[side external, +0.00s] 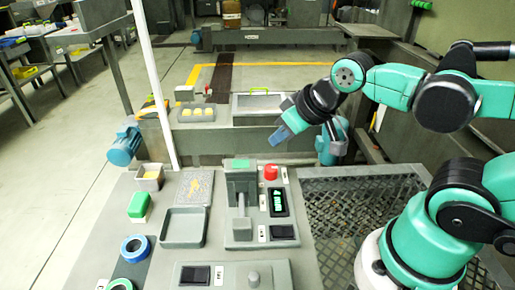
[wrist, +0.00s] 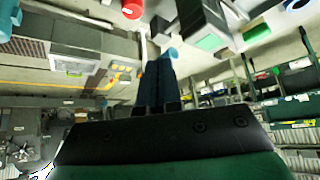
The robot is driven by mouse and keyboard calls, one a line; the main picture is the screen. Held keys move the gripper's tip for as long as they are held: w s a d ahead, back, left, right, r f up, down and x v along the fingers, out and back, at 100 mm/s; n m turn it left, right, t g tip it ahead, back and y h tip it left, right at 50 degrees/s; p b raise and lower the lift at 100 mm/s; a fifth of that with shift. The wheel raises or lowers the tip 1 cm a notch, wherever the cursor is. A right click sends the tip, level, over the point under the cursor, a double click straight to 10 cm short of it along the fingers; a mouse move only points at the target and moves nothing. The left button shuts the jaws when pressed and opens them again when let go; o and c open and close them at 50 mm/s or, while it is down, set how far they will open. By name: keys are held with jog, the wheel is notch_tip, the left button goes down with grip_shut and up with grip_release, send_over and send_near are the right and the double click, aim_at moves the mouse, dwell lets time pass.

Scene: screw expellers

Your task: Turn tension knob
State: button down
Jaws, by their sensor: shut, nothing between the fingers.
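A grey round knob (side external: 254,279) stands on the front grey panel (side external: 225,270), low in the side view; no readable label marks it as the tension knob. My gripper (side external: 277,137) hangs in the air behind and above the red button, apart from everything. In the wrist view its blue fingers (wrist: 158,80) lie together, shut and empty.
Black switches (side external: 194,275) sit beside the knob. A grey tray (side external: 183,228), a green-topped block (side external: 138,206) and blue tape (side external: 135,248) lie to the left. A thin white post (side external: 153,80) rises behind. A mesh grate (side external: 355,210) is to the right.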

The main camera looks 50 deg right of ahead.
aim_at(272, 167)
jog(key=c, duration=0.8)
grip_release()
jog(key=shift+w, duration=0.1)
jog(key=shift+c, duration=0.2)
jog(key=o, duration=0.4)
jog(key=shift+w+d+n+g, duration=0.25)
jog(key=shift+n+g, duration=0.15)
jog(key=shift+g, duration=0.1)
jog(key=w+d+f+n+g, duration=0.1)
jog(key=g, duration=0.1)
jog(key=w+d+f+n+g, duration=0.1)
jog(key=f+n+g, duration=0.1)
jog(key=w+d+f+n+g, duration=0.1)
jog(key=f+n+g, duration=0.1)
jog(key=shift+w+f, duration=0.2)
jog(key=shift+w, duration=0.1)
jog(key=shift+w+d+f+n+g, duration=0.15)
jog(key=shift+f+n+g, duration=0.15)
jog(key=shift+f+n, duration=0.2)
jog(key=shift+f, duration=2.65)
grip_shut()
